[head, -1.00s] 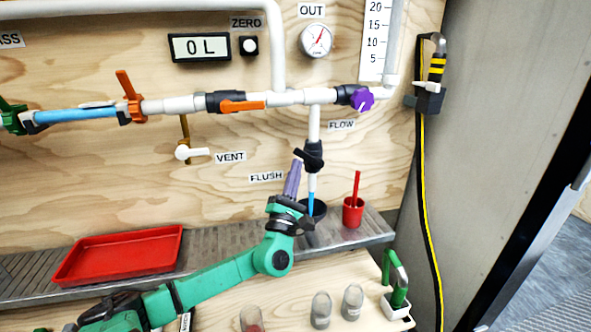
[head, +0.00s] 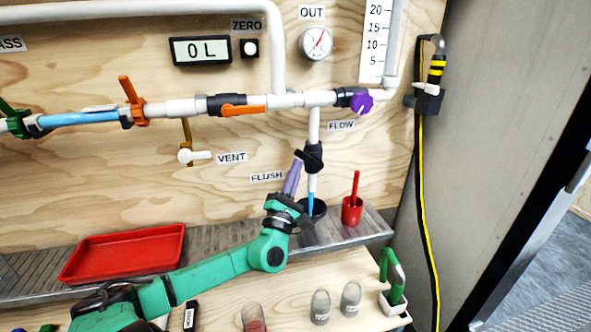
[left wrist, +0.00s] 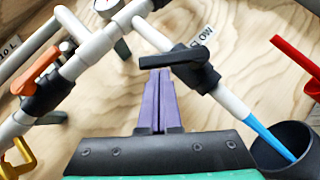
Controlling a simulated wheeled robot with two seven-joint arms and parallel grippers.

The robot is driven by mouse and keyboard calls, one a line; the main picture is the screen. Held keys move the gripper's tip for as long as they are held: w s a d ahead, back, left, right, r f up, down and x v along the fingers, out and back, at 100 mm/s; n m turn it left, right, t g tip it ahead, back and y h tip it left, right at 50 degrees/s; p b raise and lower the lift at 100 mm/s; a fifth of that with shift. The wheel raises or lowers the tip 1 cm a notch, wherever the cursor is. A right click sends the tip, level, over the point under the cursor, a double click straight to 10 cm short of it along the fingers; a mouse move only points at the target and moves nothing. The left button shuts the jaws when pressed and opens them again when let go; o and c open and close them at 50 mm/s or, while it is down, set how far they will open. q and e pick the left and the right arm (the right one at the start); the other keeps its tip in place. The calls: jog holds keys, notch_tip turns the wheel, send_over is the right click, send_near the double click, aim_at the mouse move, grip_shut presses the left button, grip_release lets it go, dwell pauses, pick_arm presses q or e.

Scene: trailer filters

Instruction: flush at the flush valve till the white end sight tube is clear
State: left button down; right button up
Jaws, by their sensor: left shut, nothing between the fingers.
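The flush valve (head: 309,157), with a black handle, sits on the short white vertical pipe by the FLUSH label (head: 266,176). It also shows in the left wrist view (left wrist: 195,68), its handle pointing left, crosswise to the pipe. Below it the white tube (head: 312,182) ends in a blue length (head: 311,203) that reaches into a black cup (head: 318,209). I cannot tell whether the blue is liquid or tubing. My left gripper (head: 297,162) is shut and empty, its purple fingertips close to the handle; in the left wrist view the fingertips (left wrist: 160,75) lie just below it. Contact is unclear. My right gripper is not in view.
A red cup (head: 352,212) with a red stick stands right of the black cup. A red tray (head: 122,254) lies at left on the grey ledge. Clear bottles (head: 320,308) stand in front. A purple flow knob (head: 361,102) is above right. A blue tube section (head: 78,118) is at left.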

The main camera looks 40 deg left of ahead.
pick_arm(q)
jog(key=shift+w+d+r+m+g+h+p, duration=0.2)
jog(key=shift+r+m+g+h+p, duration=0.55)
jog(key=shift+p, duration=1.6)
jog(key=shift+w+d+r+m+g+h+p, duration=0.2)
jog(key=shift+r+m+h+p, duration=0.55)
jog(key=shift+m+p, duration=1.3)
jog(key=shift+w+d+r+m+g+h+p, duration=0.1)
jog(key=shift+w+r+m+g+h+p, duration=0.6)
jog(key=shift+p, duration=2)
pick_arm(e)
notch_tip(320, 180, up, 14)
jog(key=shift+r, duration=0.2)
pick_arm(q)
jog(key=shift+s+f+t+h, duration=0.15)
jog(key=shift+s+t+h, duration=0.15)
jog(key=shift+s+t, duration=0.05)
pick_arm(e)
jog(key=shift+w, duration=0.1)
